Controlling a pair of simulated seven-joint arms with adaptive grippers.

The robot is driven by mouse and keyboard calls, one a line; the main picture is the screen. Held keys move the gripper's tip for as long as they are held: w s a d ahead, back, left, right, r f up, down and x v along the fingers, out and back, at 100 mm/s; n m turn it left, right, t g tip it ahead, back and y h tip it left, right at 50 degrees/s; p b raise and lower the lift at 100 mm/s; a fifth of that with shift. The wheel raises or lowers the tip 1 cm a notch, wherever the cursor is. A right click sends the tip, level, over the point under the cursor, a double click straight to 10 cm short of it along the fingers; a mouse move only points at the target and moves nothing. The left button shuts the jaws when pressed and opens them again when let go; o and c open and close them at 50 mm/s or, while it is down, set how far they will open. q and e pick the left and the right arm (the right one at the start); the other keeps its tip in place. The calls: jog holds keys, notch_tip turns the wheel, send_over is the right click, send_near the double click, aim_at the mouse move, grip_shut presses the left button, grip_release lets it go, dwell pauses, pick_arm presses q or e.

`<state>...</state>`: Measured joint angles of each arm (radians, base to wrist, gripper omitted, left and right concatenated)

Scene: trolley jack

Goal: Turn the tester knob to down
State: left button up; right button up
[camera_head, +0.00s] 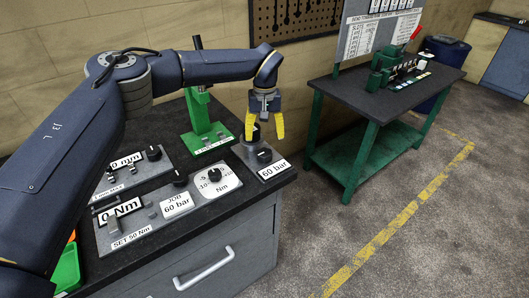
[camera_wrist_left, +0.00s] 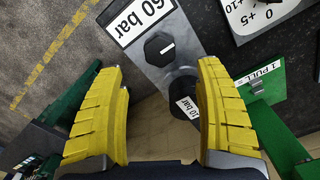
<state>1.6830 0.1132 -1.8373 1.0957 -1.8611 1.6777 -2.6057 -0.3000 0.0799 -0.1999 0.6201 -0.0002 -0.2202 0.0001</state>
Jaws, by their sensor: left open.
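The tester (camera_head: 251,158) is a grey block marked "60 bar" at the right end of the bench. Its dark knob (camera_head: 264,156) faces up; in the wrist view the knob (camera_wrist_left: 159,49) is many-sided, with a short white line toward the picture's right. A dark round post (camera_wrist_left: 184,88) with a "10 bar" tag stands beside it. My left gripper (camera_head: 265,132) points down above the tester, its yellow fingers open and empty. In the wrist view the knob shows between and beyond the fingertips, apart from both. My right gripper is not in view.
Labelled panels with knobs and switches (camera_head: 150,215) fill the bench to the left. A green lever stand (camera_head: 207,138) is close behind and left of the gripper. A green-framed trolley table (camera_head: 365,95) stands to the right, with open floor between.

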aim_at(265, 152)
pick_arm(q)
notch_tip(265, 152, down, 8)
jog(key=shift+f, duration=0.2)
dwell(0.3)
jog(key=shift+c, duration=0.2)
jog(key=c, duration=1.3)
jog(key=shift+o, duration=0.2)
jog(key=shift+n, duration=0.4)
jog(key=n, duration=0.5)
jog(key=shift+n, duration=2.6)
